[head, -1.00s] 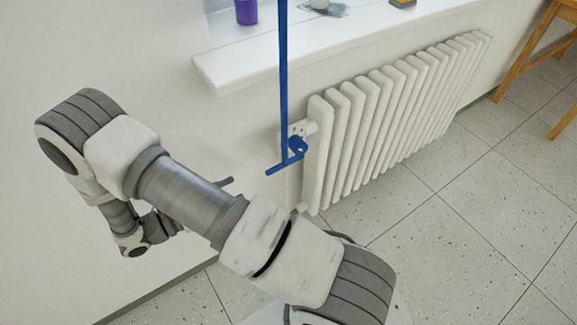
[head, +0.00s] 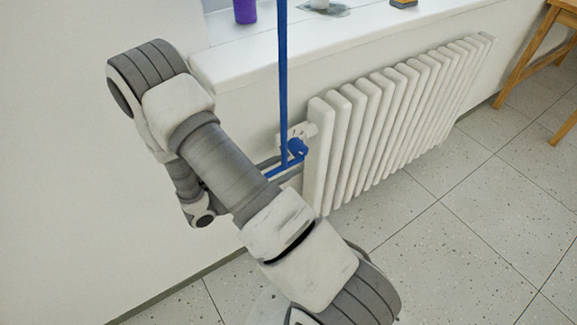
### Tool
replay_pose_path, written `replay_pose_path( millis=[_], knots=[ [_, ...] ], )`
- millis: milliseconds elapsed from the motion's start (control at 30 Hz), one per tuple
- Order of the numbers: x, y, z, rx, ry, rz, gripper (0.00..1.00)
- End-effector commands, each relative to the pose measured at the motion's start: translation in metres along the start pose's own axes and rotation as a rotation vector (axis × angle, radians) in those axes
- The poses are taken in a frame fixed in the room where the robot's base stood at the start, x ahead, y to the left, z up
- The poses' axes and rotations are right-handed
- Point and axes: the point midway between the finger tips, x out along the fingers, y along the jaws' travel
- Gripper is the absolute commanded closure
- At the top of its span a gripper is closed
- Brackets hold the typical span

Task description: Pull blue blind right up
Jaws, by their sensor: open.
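A long blue pull rod (head: 284,80) hangs straight down in front of the white windowsill in the head view. At its lower end is a short blue crossbar handle (head: 279,172), beside the radiator's left end. The blind itself is out of view above. My gripper (head: 284,167) is open, with its grey fingers at the handle, one slightly above it and one close to its lower side. Most of the gripper is hidden behind my arm, and I cannot tell whether the fingers touch the handle.
A white ribbed radiator (head: 400,115) stands just right of the handle, with a blue valve knob (head: 297,147) close behind the rod. The windowsill (head: 350,42) juts out above, carrying a purple cup (head: 245,11). A wooden stool (head: 535,55) stands at the far right.

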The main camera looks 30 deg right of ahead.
Motion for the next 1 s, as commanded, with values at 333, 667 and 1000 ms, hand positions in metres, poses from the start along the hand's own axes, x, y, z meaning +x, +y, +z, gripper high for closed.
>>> replay_pose_path(
  millis=[333, 667, 1000],
  knots=[
    [0.0112, -0.0001, 0.0003, 0.0, 0.0, 0.0, 0.5],
    [0.0109, -0.0002, 0.0003, 0.0, 0.0, 0.0, 0.94],
    [0.0107, -0.0008, 0.0001, -0.001, 0.0, -0.001, 1.0]
  ],
)
